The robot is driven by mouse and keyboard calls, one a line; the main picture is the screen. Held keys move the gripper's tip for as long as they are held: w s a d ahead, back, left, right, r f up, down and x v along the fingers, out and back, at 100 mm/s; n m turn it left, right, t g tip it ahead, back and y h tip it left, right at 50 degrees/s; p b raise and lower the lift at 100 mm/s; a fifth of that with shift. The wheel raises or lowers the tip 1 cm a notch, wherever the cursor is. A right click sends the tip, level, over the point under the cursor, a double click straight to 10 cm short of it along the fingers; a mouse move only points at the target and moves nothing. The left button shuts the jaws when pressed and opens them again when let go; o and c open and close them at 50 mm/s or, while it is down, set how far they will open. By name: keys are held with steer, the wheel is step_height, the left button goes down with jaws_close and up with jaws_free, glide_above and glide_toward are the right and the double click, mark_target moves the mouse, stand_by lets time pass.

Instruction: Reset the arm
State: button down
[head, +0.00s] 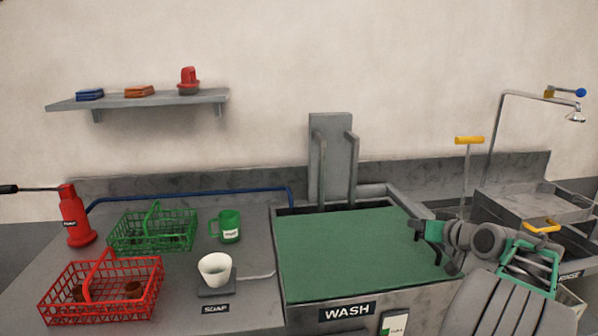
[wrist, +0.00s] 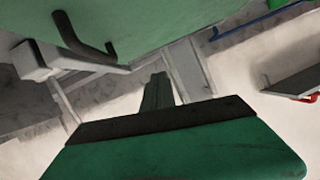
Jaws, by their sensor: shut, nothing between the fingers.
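My gripper (head: 418,230) is at the right side of the head view, over the right edge of the green surface of the wash basin (head: 345,250). My grey and green arm stretches from it to the lower right. In the wrist view my gripper's dark fingers (wrist: 157,92) show together in the middle, with nothing between them. Its green body fills the bottom of that view.
A wall shelf (head: 140,101) holds small items. A grey rinse basin (head: 535,204) is at right.

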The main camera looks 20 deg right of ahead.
steer(key=w+a+n+g+y+p, duration=0.1)
steer(key=w+a, duration=0.2)
steer(key=a, duration=0.5)
steer(key=w+a+n+g+y+p, duration=0.1)
steer(key=w+a+g, duration=0.15)
steer(key=a, duration=0.55)
steer(key=s+a+g+p, duration=0.2)
steer(key=a, duration=1.3)
steer(key=s+a+f+n+g+p, duration=0.1)
steer(key=s+a+f+g+p, duration=0.1)
steer(key=s+a, duration=0.5)
steer(key=s+a+f+n+g+p, duration=0.1)
steer(key=s+a+f+g, duration=0.1)
steer(key=s+a, duration=0.5)
steer(key=s+f, duration=0.1)
steer(key=s, duration=0.3)
steer(key=shift+a+g+p, duration=0.15)
steer(key=shift+g+p, duration=0.2)
steer(key=shift+p, duration=0.05)
